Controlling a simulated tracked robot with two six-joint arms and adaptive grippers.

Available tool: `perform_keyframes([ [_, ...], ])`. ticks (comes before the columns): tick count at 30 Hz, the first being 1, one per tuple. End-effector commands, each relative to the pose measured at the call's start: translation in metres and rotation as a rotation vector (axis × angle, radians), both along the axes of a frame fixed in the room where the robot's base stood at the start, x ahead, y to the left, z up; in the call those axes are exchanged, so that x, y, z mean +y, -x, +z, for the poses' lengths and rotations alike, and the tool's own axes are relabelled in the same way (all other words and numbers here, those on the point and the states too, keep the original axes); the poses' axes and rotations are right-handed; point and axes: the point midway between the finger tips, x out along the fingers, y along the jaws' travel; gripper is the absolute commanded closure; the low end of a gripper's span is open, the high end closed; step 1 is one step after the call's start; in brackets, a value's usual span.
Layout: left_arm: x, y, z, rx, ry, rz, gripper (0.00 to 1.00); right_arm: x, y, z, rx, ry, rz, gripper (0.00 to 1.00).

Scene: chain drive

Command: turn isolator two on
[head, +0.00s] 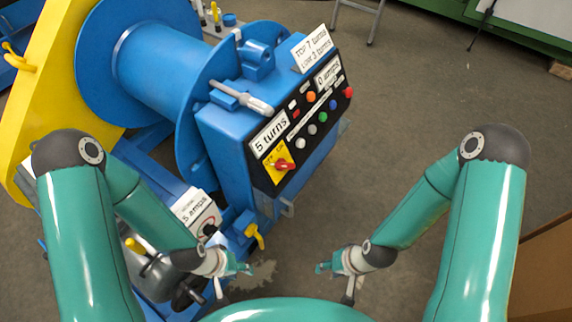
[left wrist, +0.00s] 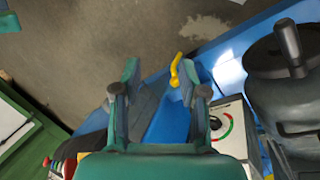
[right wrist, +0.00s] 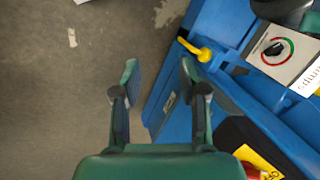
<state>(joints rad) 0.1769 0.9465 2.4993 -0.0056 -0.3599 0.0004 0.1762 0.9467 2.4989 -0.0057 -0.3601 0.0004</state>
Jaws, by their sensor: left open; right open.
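A red rotary handle (head: 284,165) sits on a yellow plate (head: 272,172) on the blue control box (head: 225,140). A white switch box (head: 197,211) with a dark knob is below it, by a "5 amps" sign; its knob (right wrist: 277,48) and red-green arc show in the right wrist view. No readable label tells me which is isolator two. My left gripper (head: 242,268) is open and empty, just below a yellow lever (head: 255,236); the lever also shows beyond its fingers (left wrist: 176,70). My right gripper (head: 326,267) is open and empty over the floor, right of the machine.
The panel also has several coloured buttons (head: 311,97) and a "5 turns" display (head: 269,134). A blue drum (head: 150,65) and yellow guard (head: 50,85) stand at left. A dark motor-like housing with a handle (left wrist: 289,48) is near my left gripper. Floor at right (head: 400,120) is clear.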

Motion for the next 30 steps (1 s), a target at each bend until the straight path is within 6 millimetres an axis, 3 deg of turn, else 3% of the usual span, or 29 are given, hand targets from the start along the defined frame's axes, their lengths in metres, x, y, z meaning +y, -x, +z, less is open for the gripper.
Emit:
perform_keyframes([
  [1,0.0,0.0,0.0,0.0,0.0,0.0,0.47,0.0,0.0,0.0,-0.002,-0.001,0.0,0.47],
  [5,0.0,0.0,-0.007,0.0,0.0,0.0,0.46,-0.004,-0.01,-0.007,-0.057,-0.002,0.007,0.25],
  [8,0.0,0.0,-0.018,-0.001,0.0,0.0,0.46,-0.011,-0.029,-0.017,-0.169,-0.011,0.016,0.08],
  [13,0.0,0.0,-0.045,-0.001,0.0,0.0,0.46,0.003,-0.08,-0.023,-0.497,-0.079,0.022,0.07],
  [18,0.0,0.0,-0.072,0.0,0.0,0.0,0.46,0.021,-0.121,0.005,-0.862,-0.226,-0.028,0.07],
  [21,0.0,0.0,-0.084,0.0,0.0,0.0,0.46,0.025,-0.133,0.031,-1.037,-0.321,-0.081,0.07],
  [25,0.0,0.0,-0.093,-0.001,0.0,0.0,0.46,0.025,-0.138,0.058,-1.19,-0.421,-0.148,0.07],
  [30,0.0,0.0,-0.095,-0.001,0.0,0.0,0.46,0.023,-0.142,0.077,-1.272,-0.478,-0.191,0.07],
])
